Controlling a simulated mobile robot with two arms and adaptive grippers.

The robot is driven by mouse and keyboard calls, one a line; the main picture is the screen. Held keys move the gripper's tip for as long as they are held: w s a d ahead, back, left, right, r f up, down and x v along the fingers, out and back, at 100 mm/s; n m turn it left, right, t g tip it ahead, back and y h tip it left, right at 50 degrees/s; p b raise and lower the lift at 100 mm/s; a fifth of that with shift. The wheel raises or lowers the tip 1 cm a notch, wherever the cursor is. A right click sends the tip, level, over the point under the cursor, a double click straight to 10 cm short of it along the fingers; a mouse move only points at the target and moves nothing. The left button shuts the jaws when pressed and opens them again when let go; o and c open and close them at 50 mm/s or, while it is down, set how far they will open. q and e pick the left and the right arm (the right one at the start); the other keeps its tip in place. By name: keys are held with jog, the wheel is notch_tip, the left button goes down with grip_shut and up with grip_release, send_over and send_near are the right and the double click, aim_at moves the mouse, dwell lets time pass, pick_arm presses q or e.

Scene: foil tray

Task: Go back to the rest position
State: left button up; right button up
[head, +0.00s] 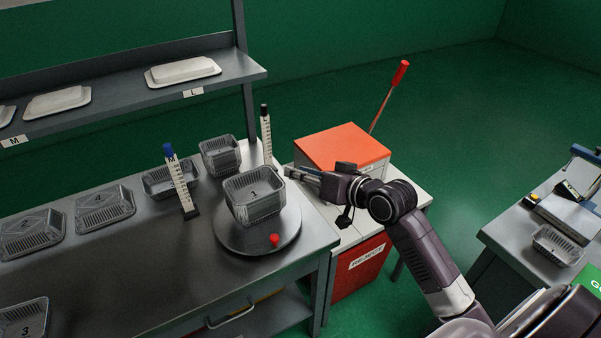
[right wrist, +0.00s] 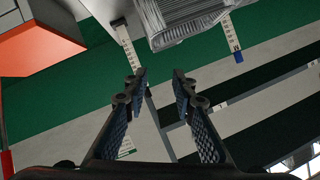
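My right gripper (head: 306,175) is level with the right side of the stack of foil trays marked 1 (head: 254,196), which sits on a round grey turntable (head: 258,240). In the right wrist view its two fingers (right wrist: 160,84) stand apart with nothing between them, and the tray stack (right wrist: 185,18) shows beyond them at the top. I cannot tell from the head view whether the fingertips touch the stack. My left gripper is not in view.
Several foil trays (head: 105,208) and two upright scales, one blue-topped (head: 181,182), stand on the steel table. A shelf (head: 120,88) with white lids is behind. An orange-topped box (head: 343,146) and a red REJECT bin (head: 358,268) are at the right. Another table (head: 535,235) stands far right.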

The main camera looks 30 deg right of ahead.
jog(key=s+a+f+n+g+h, duration=0.1)
jog(key=s+a+f+n+g, duration=0.35)
jog(key=s+f, duration=0.9)
jog(key=s+a+f+g+h, duration=0.1)
jog(key=s+a+f+g, duration=0.15)
jog(key=s, duration=0.65)
jog(key=s+a+f+g+h, duration=0.1)
jog(key=s+a+f+g, duration=0.2)
jog(key=s, duration=0.7)
notch_tip(320, 180, down, 29)
jog(key=s+d+g, duration=0.1)
jog(key=s, duration=0.1)
jog(key=s+d+f+g, duration=0.1)
jog(key=s+d+f, duration=0.2)
jog(key=s+f, duration=1.1)
jog(key=s, duration=0.2)
jog(key=shift+s+f+g+h, duration=0.25)
jog(key=shift+s+g+h, duration=0.05)
